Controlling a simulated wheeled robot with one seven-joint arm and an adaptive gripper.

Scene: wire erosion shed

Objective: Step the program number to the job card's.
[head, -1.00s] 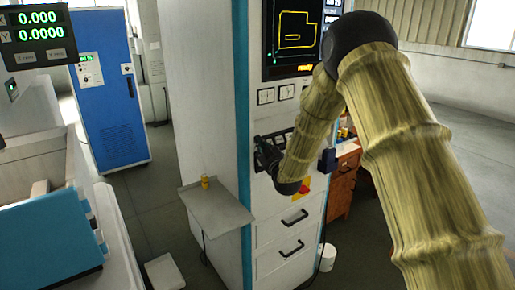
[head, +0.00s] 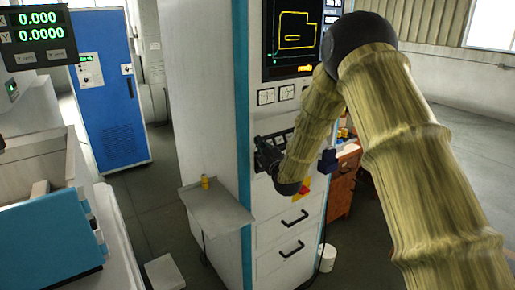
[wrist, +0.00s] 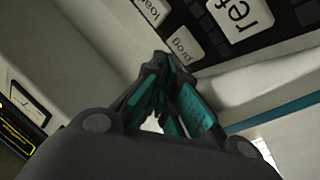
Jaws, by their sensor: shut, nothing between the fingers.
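The control cabinet (head: 207,95) carries a screen (head: 292,35) with a yellow outline drawing and an orange line of text that seems to read "ready". Its dark key panel (head: 262,148) is partly hidden behind my arm. In the wrist view, pale keys show upside down: a "prog" key (wrist: 187,45), a larger "ref" key (wrist: 238,14) and a partly cut-off key (wrist: 152,10) at the top. My gripper (wrist: 163,62) is shut and empty, its tips beside the lower left of the "prog" key. I cannot tell whether they touch it. No job card or program number is readable.
A grey shelf (head: 218,215) with a small yellow cylinder (head: 204,182) juts from the cabinet left of my arm. Drawers (head: 290,240) lie below the panel. A blue cabinet (head: 110,105) stands back left, a wooden drawer unit (head: 342,185) behind right. Floor is open at right.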

